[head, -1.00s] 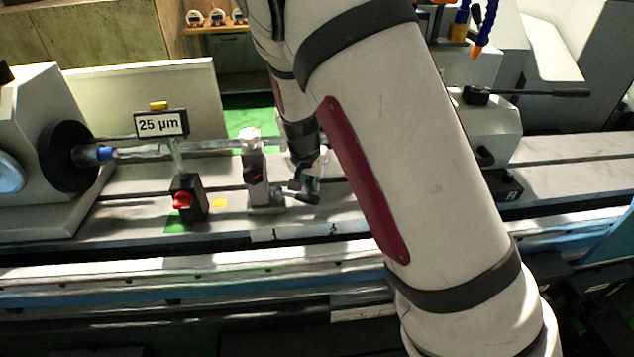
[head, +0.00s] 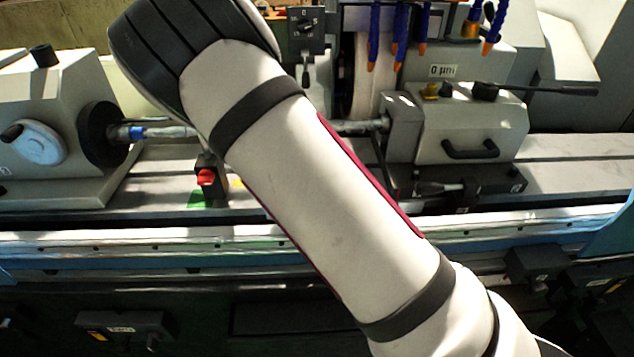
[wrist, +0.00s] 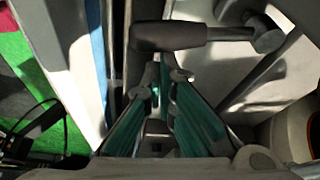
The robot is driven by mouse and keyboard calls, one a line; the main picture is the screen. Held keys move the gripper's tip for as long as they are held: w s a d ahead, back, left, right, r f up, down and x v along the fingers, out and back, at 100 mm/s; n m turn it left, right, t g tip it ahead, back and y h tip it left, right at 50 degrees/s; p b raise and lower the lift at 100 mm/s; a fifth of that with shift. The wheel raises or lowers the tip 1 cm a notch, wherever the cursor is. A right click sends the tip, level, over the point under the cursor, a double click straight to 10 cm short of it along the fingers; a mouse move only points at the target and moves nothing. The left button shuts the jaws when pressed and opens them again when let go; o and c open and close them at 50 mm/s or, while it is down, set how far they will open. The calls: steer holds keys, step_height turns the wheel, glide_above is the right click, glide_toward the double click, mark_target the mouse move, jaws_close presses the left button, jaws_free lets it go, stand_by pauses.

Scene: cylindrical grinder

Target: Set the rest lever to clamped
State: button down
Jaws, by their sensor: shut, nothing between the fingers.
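In the wrist view, a lever with a black handle (wrist: 168,37) and a metal rod runs across the top, just beyond my fingertips. It looks like the rest lever, but the view is too close to be sure. My gripper (wrist: 166,80), with teal pads, is shut and empty below the handle; whether the tips touch it I cannot tell. In the head view, my arm hides my gripper and the steady rest, so I cannot read the lever's setting there.
The headstock (head: 45,130) stands at left, the tailstock (head: 468,130) at right with a black-handled lever (head: 440,188) at its foot. The grinding wheel (head: 367,85) and coolant nozzles (head: 398,35) are behind. A box with a red knob (head: 206,178) sits left of my arm.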

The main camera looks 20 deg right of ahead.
steer(key=shift+s+a+m+g, duration=0.2)
steer(key=shift+a+m+g, duration=0.1)
steer(key=shift+a+m, duration=0.5)
steer(key=shift+d, duration=0.15)
steer(key=d, duration=0.4)
steer(key=b+v, duration=0.1)
steer(key=v, duration=0.9)
steer(key=shift+s+b, duration=0.3)
steer(key=shift+b, duration=0.1)
steer(key=shift+r, duration=0.1)
steer(key=s+d+r+n+t+y, duration=0.1)
steer(key=s+r+n+t, duration=0.1)
steer(key=s+r+n, duration=0.3)
steer(key=s+d+r+n+t+y, duration=0.1)
steer(key=s+r+n, duration=0.4)
steer(key=s, duration=0.9)
steer(key=s+d+r+n+t+y, duration=0.1)
steer(key=s+d+r+n+t, duration=0.2)
steer(key=s+r+n, duration=0.3)
steer(key=s+n, duration=0.3)
steer(key=s, duration=0.1)
steer(key=shift+s+y, duration=0.25)
steer(key=shift+y, duration=0.15)
